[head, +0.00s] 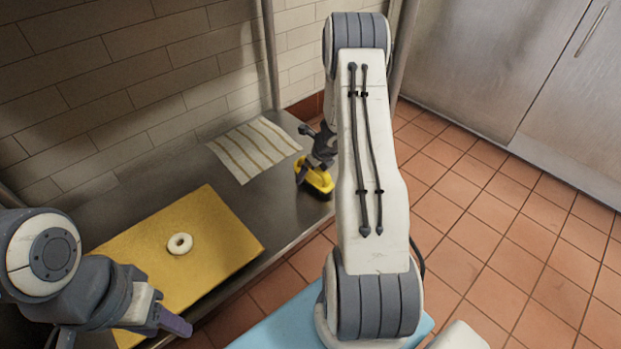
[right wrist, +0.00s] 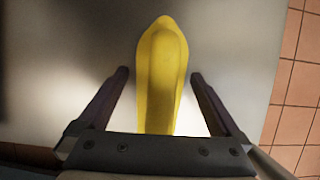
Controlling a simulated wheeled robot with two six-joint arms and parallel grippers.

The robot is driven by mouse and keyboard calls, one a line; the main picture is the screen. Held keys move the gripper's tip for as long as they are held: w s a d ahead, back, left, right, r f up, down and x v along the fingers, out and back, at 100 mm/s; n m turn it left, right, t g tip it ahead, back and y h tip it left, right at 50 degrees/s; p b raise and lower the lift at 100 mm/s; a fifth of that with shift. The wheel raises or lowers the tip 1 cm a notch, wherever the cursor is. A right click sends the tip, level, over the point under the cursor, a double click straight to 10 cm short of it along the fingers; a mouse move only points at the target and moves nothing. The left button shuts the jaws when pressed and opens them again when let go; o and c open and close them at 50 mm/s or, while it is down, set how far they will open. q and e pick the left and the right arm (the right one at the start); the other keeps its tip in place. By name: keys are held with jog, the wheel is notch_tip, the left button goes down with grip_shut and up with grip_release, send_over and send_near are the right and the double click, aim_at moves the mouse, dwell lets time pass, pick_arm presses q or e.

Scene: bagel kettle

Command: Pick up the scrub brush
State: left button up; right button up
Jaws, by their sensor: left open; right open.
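The yellow scrub brush (head: 318,180) with dark bristles stands on the metal table near its right edge. In the right wrist view the brush (right wrist: 161,80) lies lengthwise between the two fingers of my right gripper (right wrist: 158,88). The fingers are open, with a gap on each side of the brush. In the head view my right gripper is just over the brush, and my right arm hides part of it. My left gripper (head: 172,322) is at the lower left, near the front edge of the yellow board, away from the brush; its fingertips are only partly clear.
A yellow board (head: 222,222) on the metal table (head: 287,221) carries a pale bagel (head: 180,244). A striped cloth (head: 250,150) lies at the back by the tiled wall. The table's right edge is close to the brush, with tiled floor (head: 480,210) beyond.

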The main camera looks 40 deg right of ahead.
jog(key=shift+r, duration=0.1)
jog(key=shift+c, duration=0.3)
jog(key=c, duration=1.3)
jog(key=shift+c, duration=0.2)
jog(key=shift+r, duration=0.1)
jog(key=shift+r+p, duration=0.6)
jog(key=shift+p, duration=0.05)
notch_tip(320, 180, up, 4)
jog(key=p, duration=0.3)
jog(key=shift+f, duration=0.15)
jog(key=s+d+r+p, duration=0.5)
jog(key=s+d+r, duration=0.1)
jog(key=s, duration=0.3)
jog(key=shift+d, duration=0.75)
